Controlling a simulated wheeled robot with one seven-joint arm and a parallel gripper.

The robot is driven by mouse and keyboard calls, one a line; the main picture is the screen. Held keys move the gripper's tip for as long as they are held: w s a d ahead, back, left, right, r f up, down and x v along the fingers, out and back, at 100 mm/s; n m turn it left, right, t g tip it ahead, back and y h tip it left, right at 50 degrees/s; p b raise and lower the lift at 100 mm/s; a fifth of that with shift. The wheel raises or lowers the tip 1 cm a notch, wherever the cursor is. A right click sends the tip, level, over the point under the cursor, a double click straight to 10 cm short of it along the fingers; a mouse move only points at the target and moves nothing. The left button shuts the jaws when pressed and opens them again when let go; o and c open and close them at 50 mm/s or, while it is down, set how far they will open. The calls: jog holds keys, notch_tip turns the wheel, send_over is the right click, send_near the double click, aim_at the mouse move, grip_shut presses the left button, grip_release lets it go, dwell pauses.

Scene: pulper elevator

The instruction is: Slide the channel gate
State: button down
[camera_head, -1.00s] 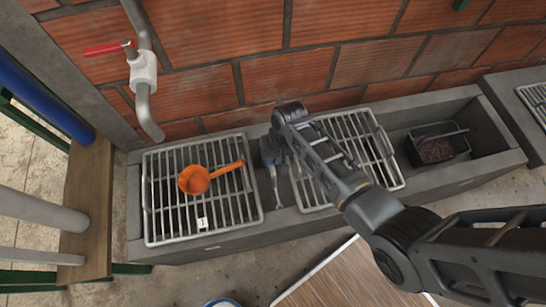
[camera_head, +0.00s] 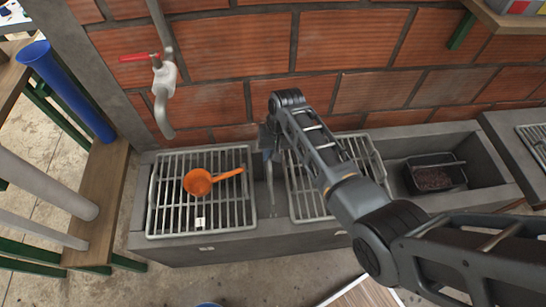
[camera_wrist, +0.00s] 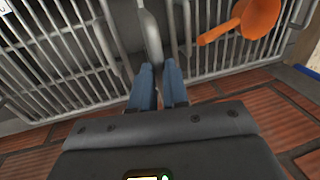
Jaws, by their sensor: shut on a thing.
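The channel gate (camera_head: 270,184) is a thin grey upright plate in the gap between two metal grates of the concrete channel. My gripper (camera_head: 270,158) is above it and shut on its top. In the wrist view, my gripper (camera_wrist: 159,75) shows two blue fingers close together, with the grey gate (camera_wrist: 152,38) running away from between their tips. The exact contact is partly hidden by the fingers. In the head view, my wrist and arm cover the gate's upper part.
The left grate (camera_head: 180,215) carries an orange ladle (camera_head: 198,182). The right grate (camera_head: 305,195) lies under my arm. A black bin of dark material (camera_head: 433,179) sits in the channel at the right. A brick wall (camera_head: 240,60) and a red-handled tap (camera_head: 163,75) stand behind.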

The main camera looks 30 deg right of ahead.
jog(key=shift+w+r, duration=0.1)
jog(key=c, duration=1.1)
grip_release()
jog(key=r, duration=0.2)
jog(key=d+r, duration=0.1)
jog(key=r, duration=0.4)
jog(key=shift+s+d+r, duration=0.2)
jog(key=shift+s+r, duration=0.05)
jog(key=shift+s, duration=0.1)
